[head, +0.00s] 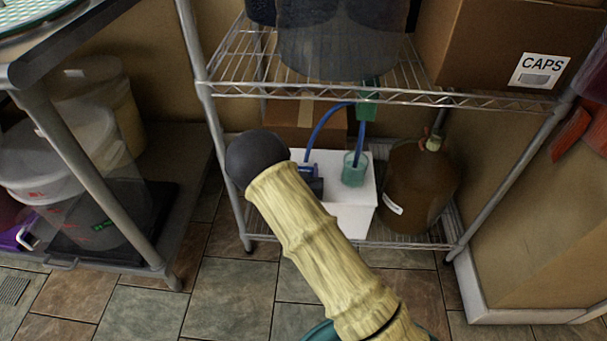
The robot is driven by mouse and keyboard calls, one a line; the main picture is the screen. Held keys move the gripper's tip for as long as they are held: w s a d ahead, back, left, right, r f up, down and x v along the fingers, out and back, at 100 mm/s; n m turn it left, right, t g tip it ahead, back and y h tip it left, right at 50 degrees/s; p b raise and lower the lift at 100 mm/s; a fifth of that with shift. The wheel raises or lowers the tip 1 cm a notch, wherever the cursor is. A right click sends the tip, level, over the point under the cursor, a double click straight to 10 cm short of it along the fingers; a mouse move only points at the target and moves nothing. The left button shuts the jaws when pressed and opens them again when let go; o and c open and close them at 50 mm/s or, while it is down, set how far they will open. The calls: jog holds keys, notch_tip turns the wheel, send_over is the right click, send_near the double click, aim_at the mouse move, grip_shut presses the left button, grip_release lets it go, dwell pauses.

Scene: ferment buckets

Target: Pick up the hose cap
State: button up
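I cannot clearly pick out a hose cap. A translucent teal cup-like piece (355,168) sits on a white container (352,215) on the lower wire shelf, and it may be the cap. Blue hose (322,125) arches above it from a small blue fitting (312,180) up towards a green piece (367,97) at the upper shelf's edge. My gripper is not in view. My tan, bamboo-patterned arm link with a dark round end crosses the middle of the head view and hides part of the white container and floor.
A brown jug (415,195) stands right of the white container. The upper wire shelf (240,65) holds a dark bucket (340,45) and a CAPS box (500,40). A metal table leg (95,185) and pale buckets (85,140) are at left. Tiled floor (230,295) is clear in front.

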aim_at(305, 170)
jog(key=shift+c, duration=0.3)
notch_tip(305, 170, up, 10)
jog(key=p, duration=0.5)
jog(key=shift+p, duration=0.3)
jog(key=s+a+r+p, duration=0.7)
jog(key=s+a+p, duration=0.1)
jog(key=s+a, duration=0.4)
jog(key=shift+s+r+n+y+p, duration=0.2)
jog(key=shift+s+n+y+p, duration=0.15)
jog(key=shift+s, duration=0.2)
jog(key=shift+y, duration=0.25)
